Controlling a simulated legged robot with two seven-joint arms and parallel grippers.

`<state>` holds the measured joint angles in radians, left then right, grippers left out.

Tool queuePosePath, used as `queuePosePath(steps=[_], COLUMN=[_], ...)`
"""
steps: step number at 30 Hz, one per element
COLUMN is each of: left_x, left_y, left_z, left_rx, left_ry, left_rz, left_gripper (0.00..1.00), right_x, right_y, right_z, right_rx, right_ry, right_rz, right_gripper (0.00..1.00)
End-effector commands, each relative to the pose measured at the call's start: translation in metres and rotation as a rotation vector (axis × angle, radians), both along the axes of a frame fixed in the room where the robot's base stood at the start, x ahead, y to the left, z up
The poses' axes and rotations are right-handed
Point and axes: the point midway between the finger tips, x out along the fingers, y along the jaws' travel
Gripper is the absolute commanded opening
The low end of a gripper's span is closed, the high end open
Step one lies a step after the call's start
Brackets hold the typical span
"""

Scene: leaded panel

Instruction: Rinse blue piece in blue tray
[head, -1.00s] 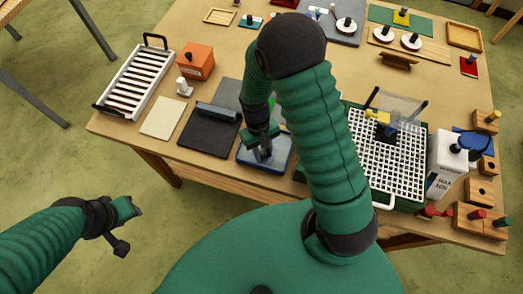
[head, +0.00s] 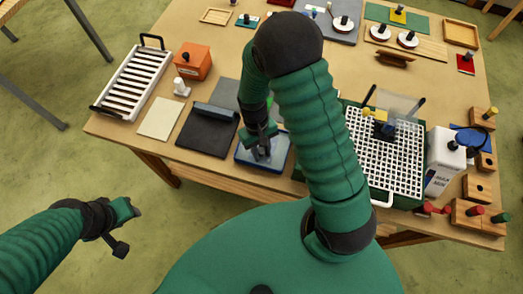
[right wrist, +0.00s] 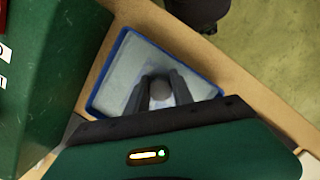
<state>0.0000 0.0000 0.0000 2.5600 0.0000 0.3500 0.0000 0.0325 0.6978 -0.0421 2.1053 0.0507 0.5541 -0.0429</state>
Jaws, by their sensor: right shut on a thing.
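The shallow blue tray (head: 242,160) lies near the table's front edge, left of the middle in the head view. In the right wrist view its blue rim (right wrist: 104,82) surrounds a pale inside. My right gripper (head: 262,152) points down into the tray. In the right wrist view its fingers (right wrist: 160,98) are shut on a dark round knob (right wrist: 160,88). The blue piece under the knob is mostly hidden by the fingers, and I cannot tell whether it touches the tray bottom. My left gripper (head: 125,227) hangs empty off the table at the left; its jaw opening is unclear.
A white grid (head: 375,165) over a green tub stands right of my right arm. A white bottle (head: 444,160) and wooden blocks (head: 478,190) are farther right. A dark grey mat (head: 205,140), cream sheet (head: 160,118), white rack (head: 135,80) and orange box (head: 193,61) are left.

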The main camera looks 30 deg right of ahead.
Motion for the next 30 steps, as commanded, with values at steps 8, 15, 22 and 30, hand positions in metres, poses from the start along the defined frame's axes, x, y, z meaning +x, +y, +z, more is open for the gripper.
queuePosePath(steps=[8,15,22,30], left_x=[0.000,0.000,0.000,0.000], left_y=[0.000,0.000,0.000,0.000], left_z=[0.002,0.018,0.033,0.048], left_rx=[0.000,0.000,0.000,0.000], left_ry=[0.000,0.000,0.000,0.000], left_rz=[0.000,0.000,0.000,0.000], left_gripper=[0.36,0.36,0.36,0.36], right_x=[0.000,0.000,0.000,0.000], right_y=[0.000,0.000,0.000,0.000], right_z=[0.002,0.019,0.036,0.052], right_rx=[0.000,0.000,0.000,0.000], right_ry=[0.000,0.000,0.000,0.000], right_rz=[0.000,0.000,0.000,0.000], right_gripper=[0.00,0.00,0.00,0.00])
